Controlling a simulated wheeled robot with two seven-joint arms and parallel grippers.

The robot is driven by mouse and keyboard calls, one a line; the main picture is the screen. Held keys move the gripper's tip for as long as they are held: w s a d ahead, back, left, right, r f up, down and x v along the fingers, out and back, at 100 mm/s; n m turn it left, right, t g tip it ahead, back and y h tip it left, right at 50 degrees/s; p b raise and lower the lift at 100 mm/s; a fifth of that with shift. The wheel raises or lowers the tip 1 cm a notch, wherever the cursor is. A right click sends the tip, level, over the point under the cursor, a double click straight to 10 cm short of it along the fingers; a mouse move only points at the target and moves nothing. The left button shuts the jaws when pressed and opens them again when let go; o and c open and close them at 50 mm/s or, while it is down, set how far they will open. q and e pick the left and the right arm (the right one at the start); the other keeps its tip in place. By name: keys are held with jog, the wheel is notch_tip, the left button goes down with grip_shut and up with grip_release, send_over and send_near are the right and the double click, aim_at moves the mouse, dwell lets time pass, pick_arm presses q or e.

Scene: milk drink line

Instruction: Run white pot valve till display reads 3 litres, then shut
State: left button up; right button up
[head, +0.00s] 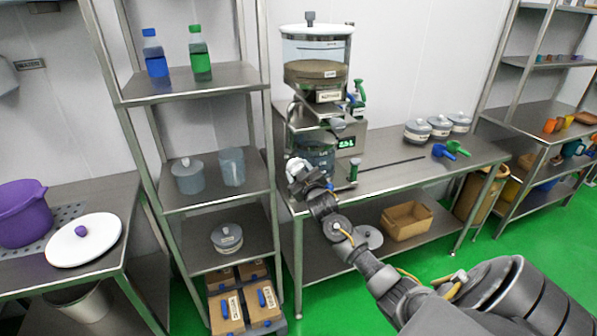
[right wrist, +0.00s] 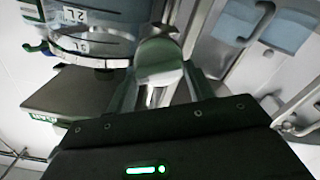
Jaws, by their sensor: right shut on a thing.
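The pot (head: 316,50), a big clear vessel with a white rim and a brown lower layer, stands on a grey stand above the table. A green-lit display (head: 347,142) on the stand reads about 2.5 L; its last digits are too small to be sure. A clear jug (head: 318,153) stands below the pot; its litre marks show in the right wrist view (right wrist: 85,30). My right gripper (head: 297,168) is at the jug's left front, shut on a grey rounded piece (right wrist: 158,50). Whether that piece is the valve handle cannot be told. My left gripper is out of view.
Lidded grey pots (head: 440,126) and blue and green scoops (head: 452,148) stand on the steel table (head: 400,172). A green spray bottle (head: 359,97) is behind the stand. A shelf rack (head: 190,85) stands left.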

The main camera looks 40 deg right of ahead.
jog(key=shift+r, duration=0.2)
dwell(0.3)
jog(key=o, duration=0.9)
jog(key=shift+w+f, duration=0.15)
jog(key=shift+s+a+f, duration=0.1)
jog(key=shift+s+a, duration=0.05)
jog(key=shift+s, duration=0.25)
jog(key=b+v, duration=0.2)
jog(key=v, duration=0.8)
jog(key=shift+b, duration=0.3)
